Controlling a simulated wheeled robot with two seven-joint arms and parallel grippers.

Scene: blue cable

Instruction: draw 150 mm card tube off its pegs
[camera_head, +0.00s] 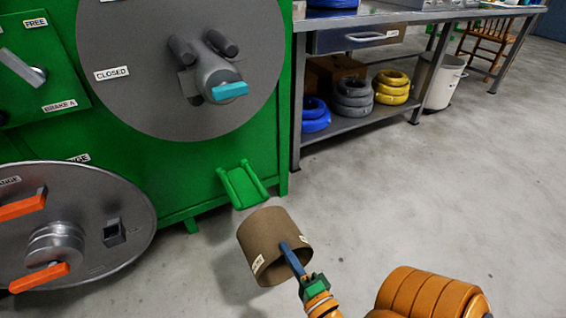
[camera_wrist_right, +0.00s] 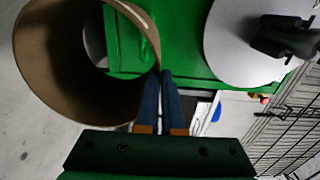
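The brown card tube (camera_head: 262,228) is hollow, with small white labels near its rim. It hangs above the floor in front of the green machine, off the pegs. My right gripper (camera_head: 290,254) is at the tube's near side, with its blue fingers shut on the tube wall. In the right wrist view the tube (camera_wrist_right: 35,45) fills the upper left, and its wall edge meets the fingertips (camera_wrist_right: 165,78). The dark pegs (camera_head: 182,50) stand bare on the large grey disc (camera_head: 130,100), beside a hub with a cyan handle (camera_head: 229,91). My left gripper is not in view.
A green chute (camera_head: 242,186) juts from the machine just behind the tube. A silver flange with orange handles (camera_head: 25,206) is at the left. A workbench (camera_head: 360,18) with coloured cable coils below stands at the back. The floor to the right is clear.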

